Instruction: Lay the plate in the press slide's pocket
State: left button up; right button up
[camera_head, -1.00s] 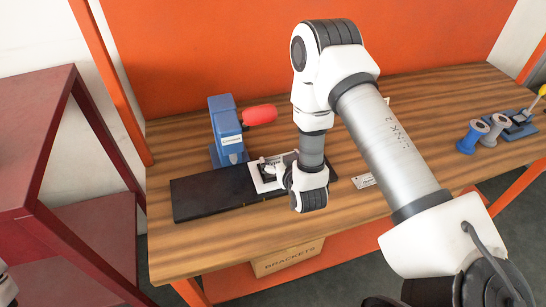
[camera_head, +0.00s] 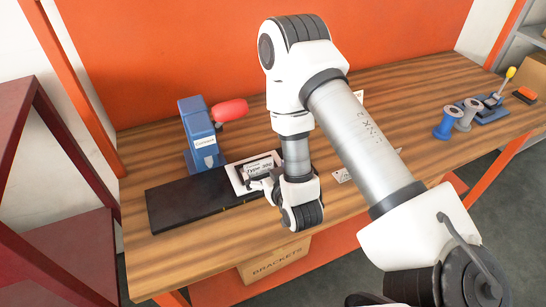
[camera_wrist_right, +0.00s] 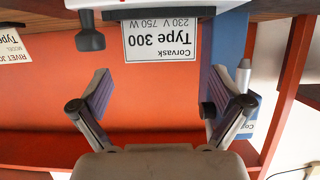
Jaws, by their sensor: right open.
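The plate (camera_head: 258,168), white with dark "Type 300" print, is at the white press slide (camera_head: 236,178) on the black base (camera_head: 180,207). In the right wrist view the plate (camera_wrist_right: 160,42) faces the camera, its print upside down, and it seems to stand up from the slide; I cannot tell whether it rests flat in the pocket. My right gripper (camera_head: 262,184) is beside it; in the wrist view its jaws (camera_wrist_right: 164,92) are spread wide, with nothing between the fingertips. The arm hides the slide's right part. My left gripper is not in view.
The blue press (camera_head: 199,135) with a red handle (camera_head: 230,110) stands behind the base. Blue and grey spools (camera_head: 450,122) are farther right. A brackets box (camera_head: 275,262) is under the wooden table (camera_head: 150,260).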

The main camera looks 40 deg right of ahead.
jog(key=p+v, duration=0.6)
jog(key=v, duration=0.1)
